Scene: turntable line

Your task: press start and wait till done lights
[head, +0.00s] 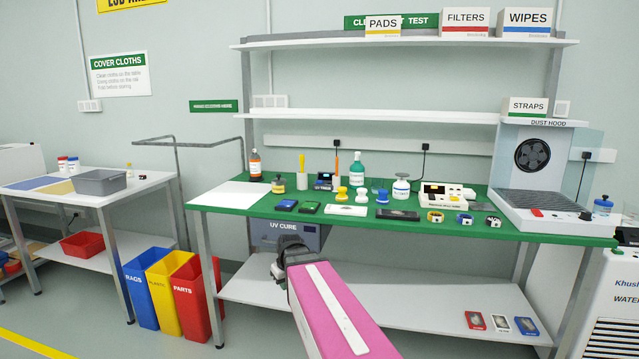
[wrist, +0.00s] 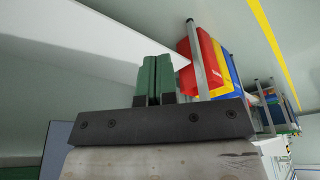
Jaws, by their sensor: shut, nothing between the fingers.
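My gripper (wrist: 155,80) is shut and empty, its two green fingers together in the wrist view. In the head view it (head: 280,267) is in front of the green bench, below the top's front edge, near the UV CURE box (head: 299,236) under the bench. My arm partly hides that box, and no start button or done light can be made out on it. A white device with a small display (head: 446,194) stands on the bench top. The dust hood (head: 545,165) stands at the right end, with a red patch and a dark knob on its front edge. No lit done light is discernible.
The green bench top (head: 400,229) holds bottles, small yellow and white pieces, trays and watch-like items. The lower shelf (head: 420,310) carries three small coloured items at right. Blue, yellow and red bins (head: 197,300) stand left of the bench. Floor between bins and shelf is narrow.

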